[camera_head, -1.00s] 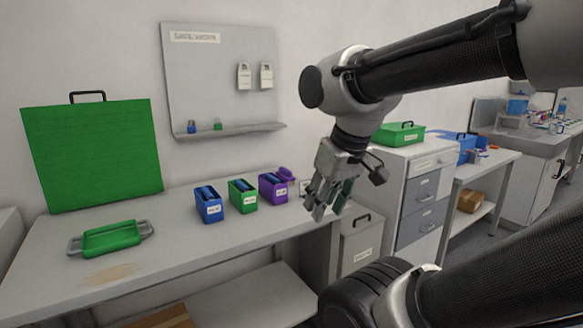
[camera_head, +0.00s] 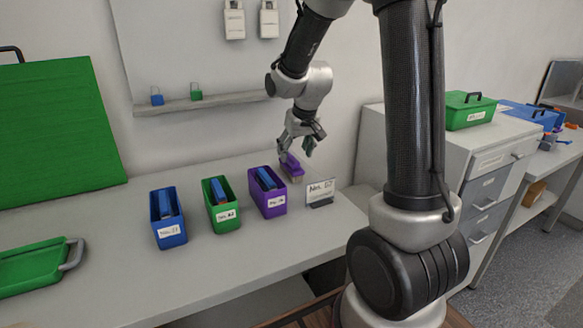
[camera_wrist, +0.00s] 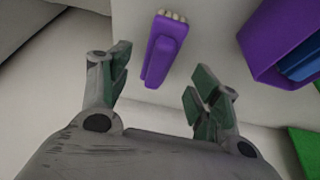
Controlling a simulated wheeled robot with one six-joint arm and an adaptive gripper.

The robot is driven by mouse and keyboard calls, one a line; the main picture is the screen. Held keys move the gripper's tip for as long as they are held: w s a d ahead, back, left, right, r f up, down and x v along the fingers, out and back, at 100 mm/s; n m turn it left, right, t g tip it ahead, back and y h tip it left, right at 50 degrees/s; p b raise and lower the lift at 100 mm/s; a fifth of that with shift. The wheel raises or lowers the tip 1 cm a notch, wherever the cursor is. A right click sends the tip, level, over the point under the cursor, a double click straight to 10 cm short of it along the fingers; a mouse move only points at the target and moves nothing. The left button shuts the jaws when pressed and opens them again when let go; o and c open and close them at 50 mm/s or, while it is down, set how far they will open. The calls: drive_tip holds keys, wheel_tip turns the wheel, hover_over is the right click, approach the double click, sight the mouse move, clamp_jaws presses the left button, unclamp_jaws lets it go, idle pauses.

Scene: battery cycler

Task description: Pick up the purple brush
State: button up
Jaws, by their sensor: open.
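The purple brush (camera_head: 291,167) lies on the bench near the wall, just behind and right of the purple bin. In the wrist view the purple brush (camera_wrist: 163,50) shows its pale bristles at the top end. My gripper (camera_head: 296,152) is above the brush in the head view and partly covers it. In the wrist view my gripper (camera_wrist: 155,88) is open and empty, its two green-padded fingers spread. The brush lies ahead of the fingertips, its near end between their lines, and I see no contact.
The purple bin (camera_head: 268,206) stands close beside the brush, with a green bin (camera_head: 222,217) and blue bin (camera_head: 168,232) to its left. A small label card (camera_head: 321,193) stands at the right. The wall shelf (camera_head: 200,104) is above left.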

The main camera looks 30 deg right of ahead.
sight(293, 158)
drive_tip(key=x, duration=0.7)
drive_tip(key=shift+w, duration=0.25)
drive_tip(key=c, duration=1.2)
